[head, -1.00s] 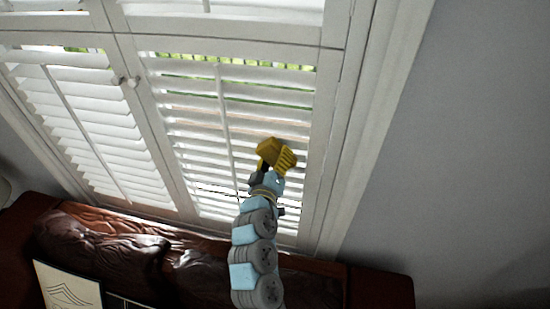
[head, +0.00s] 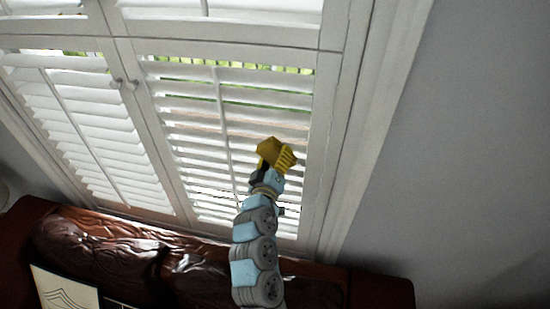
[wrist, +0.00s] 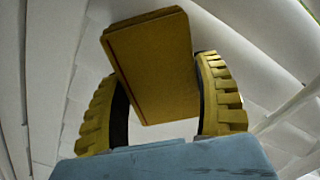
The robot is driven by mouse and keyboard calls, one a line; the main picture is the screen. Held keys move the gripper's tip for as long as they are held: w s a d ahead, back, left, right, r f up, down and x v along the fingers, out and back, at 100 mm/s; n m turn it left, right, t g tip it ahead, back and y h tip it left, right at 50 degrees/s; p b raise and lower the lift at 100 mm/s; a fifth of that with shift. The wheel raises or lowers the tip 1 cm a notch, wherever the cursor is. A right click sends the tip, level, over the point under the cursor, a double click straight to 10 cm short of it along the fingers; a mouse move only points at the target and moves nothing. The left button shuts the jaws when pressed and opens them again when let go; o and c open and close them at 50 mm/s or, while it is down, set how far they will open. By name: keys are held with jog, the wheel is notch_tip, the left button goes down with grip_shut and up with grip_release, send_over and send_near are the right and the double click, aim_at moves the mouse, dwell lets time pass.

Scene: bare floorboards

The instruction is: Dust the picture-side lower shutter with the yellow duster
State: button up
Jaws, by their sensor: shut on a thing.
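The yellow duster (head: 269,150) is a block held at the end of my arm, in front of the right lower shutter (head: 190,130). My gripper (head: 275,162) is shut on it; in the wrist view the duster (wrist: 153,65) sits between two ridged yellow fingers of my gripper (wrist: 160,100). White slats lie close behind the duster, but I cannot tell whether it touches them. The left lower shutter (head: 75,125) stands beside the right one, with nothing of mine in front of it. A pale picture (head: 65,290) with dark lines shows at the lower left.
Small round knobs (head: 132,84) stick out near where the two lower shutters meet. A plain grey wall (head: 450,150) is on the right, past the white window frame (head: 375,120).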

jog(key=shift+s+d+p, duration=0.25)
jog(key=shift+d+p, duration=0.2)
jog(key=shift+d, duration=0.6)
jog(key=shift+w+b, duration=0.1)
jog(key=shift+b, duration=0.2)
jog(key=shift+f, duration=0.1)
jog(key=shift+w+a+f+b, duration=0.1)
jog(key=shift+a+b, duration=0.4)
jog(key=shift+w+a+b, duration=0.1)
jog(key=shift+a+b, duration=0.25)
jog(key=shift+a, duration=0.1)
jog(key=shift+a+r, duration=0.15)
jog(key=shift+r, duration=0.05)
